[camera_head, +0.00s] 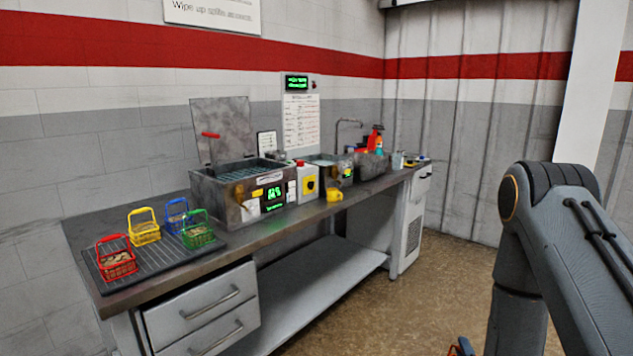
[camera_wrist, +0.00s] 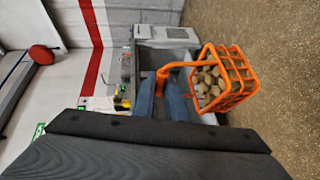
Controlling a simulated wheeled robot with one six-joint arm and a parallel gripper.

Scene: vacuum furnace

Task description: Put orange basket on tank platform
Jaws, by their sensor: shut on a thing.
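My gripper (camera_wrist: 161,88) is shut on the handle of an orange basket (camera_wrist: 246,83) in the wrist view. The basket is a wire-like cage with pale tan pieces inside, and it hangs clear of the bench. I cannot tell whether that surface is the platform.
Red (camera_head: 117,264), yellow (camera_head: 144,230), blue (camera_head: 176,214) and green (camera_head: 197,234) baskets stand on a dark ribbed mat (camera_head: 160,265) at the bench's left end. A white container (camera_head: 307,183) and yellow mug (camera_head: 334,195) stand right of the tank. The floor (camera_head: 365,315) before the bench is clear.

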